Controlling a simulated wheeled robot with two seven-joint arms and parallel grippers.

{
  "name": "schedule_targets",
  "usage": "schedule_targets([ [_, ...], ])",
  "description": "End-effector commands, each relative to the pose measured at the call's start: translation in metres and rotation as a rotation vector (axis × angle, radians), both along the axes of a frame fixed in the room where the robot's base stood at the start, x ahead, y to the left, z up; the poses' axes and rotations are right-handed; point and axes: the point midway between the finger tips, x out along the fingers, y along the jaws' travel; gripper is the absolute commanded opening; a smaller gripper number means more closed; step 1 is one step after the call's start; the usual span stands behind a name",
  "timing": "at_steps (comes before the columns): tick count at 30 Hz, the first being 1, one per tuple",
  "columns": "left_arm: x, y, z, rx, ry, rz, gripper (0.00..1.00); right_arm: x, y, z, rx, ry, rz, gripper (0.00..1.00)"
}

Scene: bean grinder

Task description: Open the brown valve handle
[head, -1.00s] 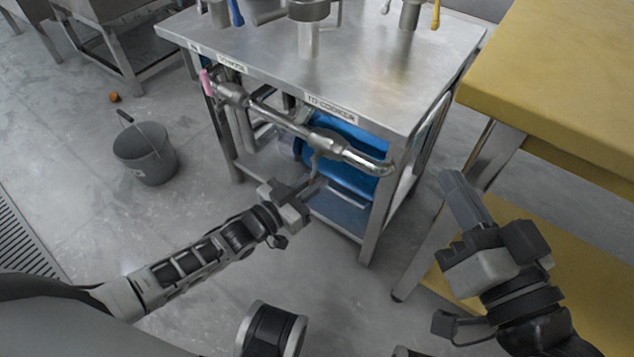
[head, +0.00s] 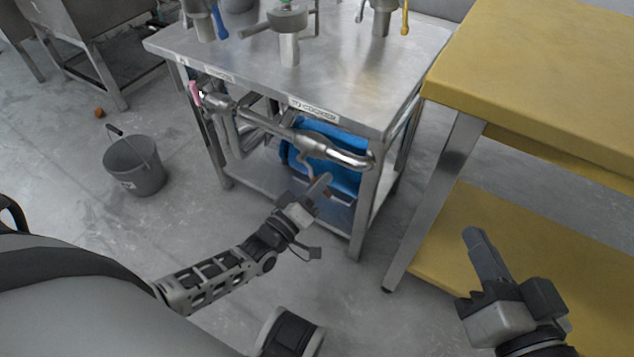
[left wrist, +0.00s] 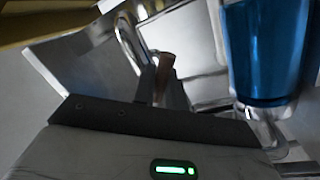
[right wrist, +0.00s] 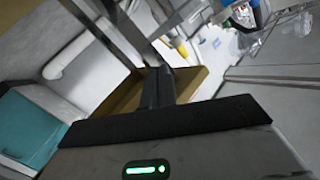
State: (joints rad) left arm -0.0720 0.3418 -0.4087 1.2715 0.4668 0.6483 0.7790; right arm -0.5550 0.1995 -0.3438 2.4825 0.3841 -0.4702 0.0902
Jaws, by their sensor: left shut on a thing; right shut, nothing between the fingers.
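The brown valve handle (left wrist: 166,66) shows at the fingertips of my left gripper (left wrist: 152,88) in the left wrist view. In the head view my left gripper (head: 320,186) reaches under the steel pipe (head: 318,146) on the front of the steel table. It is shut on the handle, which is mostly hidden there by the fingers and pipe. My right gripper (head: 474,240) is shut and empty, in the air before the yellow table; its closed fingers also show in the right wrist view (right wrist: 158,86).
A blue cylinder (head: 340,172) sits behind the pipe, inside the steel table (head: 345,75). A pink handle (head: 196,94) is at the pipe's left end. The yellow table (head: 545,80) stands on the right. A grey bucket (head: 135,168) stands on the floor at left.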

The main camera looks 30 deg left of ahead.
Motion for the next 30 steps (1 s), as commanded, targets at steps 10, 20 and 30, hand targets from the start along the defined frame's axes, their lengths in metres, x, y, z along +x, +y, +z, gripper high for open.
schedule_targets([
  [10, -0.002, -0.010, 0.019, -0.324, 0.030, 0.001, 0.00, 0.000, -0.002, 0.003, -0.045, -0.004, -0.004, 0.00],
  [20, -0.002, -0.013, 0.033, -0.551, 0.051, 0.000, 0.00, -0.003, -0.003, -0.007, -0.088, 0.023, -0.004, 0.00],
  [30, -0.002, -0.013, 0.039, -0.654, 0.061, 0.001, 0.00, -0.004, -0.005, -0.009, -0.109, 0.025, -0.004, 0.00],
])
